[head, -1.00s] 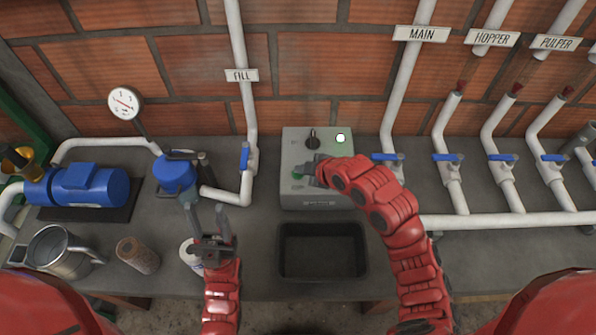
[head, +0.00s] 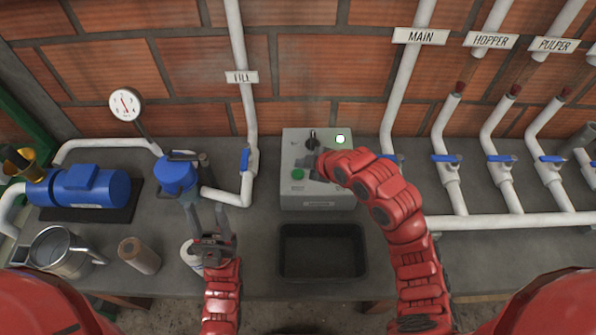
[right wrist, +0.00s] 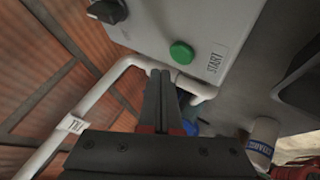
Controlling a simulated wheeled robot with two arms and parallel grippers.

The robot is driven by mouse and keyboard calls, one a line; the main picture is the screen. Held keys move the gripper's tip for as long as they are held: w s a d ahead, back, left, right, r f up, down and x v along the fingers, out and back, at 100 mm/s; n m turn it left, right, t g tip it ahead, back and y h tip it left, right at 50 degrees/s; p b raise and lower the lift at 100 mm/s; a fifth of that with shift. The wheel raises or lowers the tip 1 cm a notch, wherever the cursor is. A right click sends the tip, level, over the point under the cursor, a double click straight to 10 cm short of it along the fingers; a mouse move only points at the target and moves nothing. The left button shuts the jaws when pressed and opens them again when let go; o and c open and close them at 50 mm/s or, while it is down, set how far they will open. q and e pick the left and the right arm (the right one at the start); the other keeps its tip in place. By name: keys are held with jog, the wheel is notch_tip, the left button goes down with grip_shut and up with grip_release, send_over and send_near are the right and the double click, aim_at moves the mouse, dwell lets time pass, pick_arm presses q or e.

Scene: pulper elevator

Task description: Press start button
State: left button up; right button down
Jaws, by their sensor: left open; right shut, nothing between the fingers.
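The grey control box (head: 318,203) stands on the counter against the brick wall. Its green start button (head: 298,174) is uncovered and also shows in the right wrist view (right wrist: 181,53), beside a START label (right wrist: 216,63). My right gripper (head: 312,163) is shut and empty, in front of the box face between the button and the black knob (head: 311,141). In the right wrist view its closed fingertips (right wrist: 160,72) appear just below the button, with a visible gap. My left gripper (head: 208,218) is open and empty over the counter.
A black tray (head: 322,251) lies in front. A blue pump motor (head: 85,187), metal jug (head: 60,253) and brown cylinder (head: 138,255) are at left. Blue-handled valves (head: 447,158) line the right.

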aim_at(302, 175)
jog(key=shift+r+p, duration=0.5)
jog(key=shift+r, duration=1.35)
